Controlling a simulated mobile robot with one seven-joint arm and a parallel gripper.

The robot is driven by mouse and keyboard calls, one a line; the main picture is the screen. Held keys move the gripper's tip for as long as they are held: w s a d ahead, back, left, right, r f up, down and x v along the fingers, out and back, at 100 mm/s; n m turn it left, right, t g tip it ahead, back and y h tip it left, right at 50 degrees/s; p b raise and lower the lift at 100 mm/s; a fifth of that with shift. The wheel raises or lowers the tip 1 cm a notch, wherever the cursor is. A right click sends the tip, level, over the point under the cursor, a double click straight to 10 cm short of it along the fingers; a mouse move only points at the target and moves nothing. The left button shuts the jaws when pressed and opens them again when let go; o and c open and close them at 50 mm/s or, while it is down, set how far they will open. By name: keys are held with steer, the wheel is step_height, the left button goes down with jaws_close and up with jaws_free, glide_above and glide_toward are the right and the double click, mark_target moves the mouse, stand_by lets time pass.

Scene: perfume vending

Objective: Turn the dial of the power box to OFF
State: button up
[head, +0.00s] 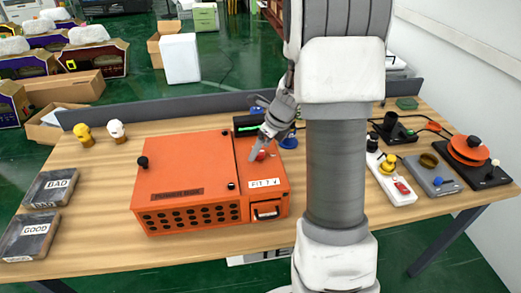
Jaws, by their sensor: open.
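My gripper (258,148) is open and points down over the right section of a large orange box (185,175) on the table. A small red knob (261,155) on the box top shows right beside the fingertips; I cannot tell whether they touch. A white label (264,183) with dark lettering lies on the top, nearer the front. My arm hides part of the table to the right of the box.
A black device with a green light (247,125) and a blue part (289,141) stand behind the box. A white strip with a red switch (402,188), a grey box (433,175) and an orange disc (467,150) are at right. BAD (55,184) and GOOD (38,233) trays sit left.

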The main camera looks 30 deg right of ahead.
steer(key=shift+w+f, duration=0.15)
steer(key=shift+f, duration=0.25)
steer(key=shift+c, duration=0.2)
jaws_close()
